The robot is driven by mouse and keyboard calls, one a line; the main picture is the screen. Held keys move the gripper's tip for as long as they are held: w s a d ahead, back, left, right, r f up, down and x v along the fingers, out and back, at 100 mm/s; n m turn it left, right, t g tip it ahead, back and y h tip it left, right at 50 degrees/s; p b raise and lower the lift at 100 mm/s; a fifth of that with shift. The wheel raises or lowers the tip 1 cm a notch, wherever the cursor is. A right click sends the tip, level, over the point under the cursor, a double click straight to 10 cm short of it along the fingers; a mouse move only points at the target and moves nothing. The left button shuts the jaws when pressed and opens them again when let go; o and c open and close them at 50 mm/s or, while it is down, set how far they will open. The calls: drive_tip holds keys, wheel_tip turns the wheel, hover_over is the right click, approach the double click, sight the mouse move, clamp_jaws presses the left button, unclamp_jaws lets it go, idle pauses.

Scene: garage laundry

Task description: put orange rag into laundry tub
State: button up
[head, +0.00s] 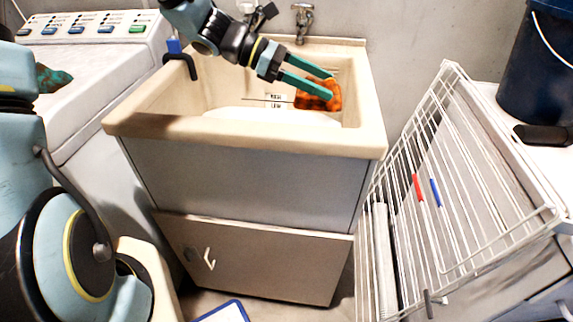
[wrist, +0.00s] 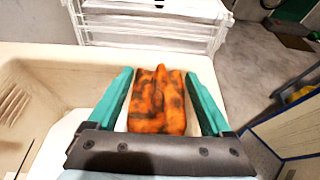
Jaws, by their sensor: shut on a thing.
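The orange rag (head: 318,97), blotched with dark stains, is between the green fingers of my gripper (head: 322,86). In the wrist view the rag (wrist: 158,103) fills the space between the two fingertips (wrist: 160,88), and my gripper is shut on it. The beige laundry tub (head: 245,127) stands on a grey cabinet in the middle of the head view. The rag appears over the right part of the basin, inside the rim's outline. I cannot tell whether it touches the tub. In the wrist view the tub rim (wrist: 80,62) lies below and beside the rag.
A faucet (head: 302,20) rises at the tub's back. A washing machine (head: 95,80) stands left. A white wire drying rack (head: 440,200) leans at the right, beside a dark blue bucket (head: 540,65). A pale object lies in the basin.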

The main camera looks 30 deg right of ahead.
wheel_tip(320, 180, down, 26)
drive_tip(key=shift+r+p, duration=0.1)
drive_tip(key=shift+p, duration=0.45)
drive_tip(key=o, duration=1.1)
drive_tip(key=shift+o, duration=0.3)
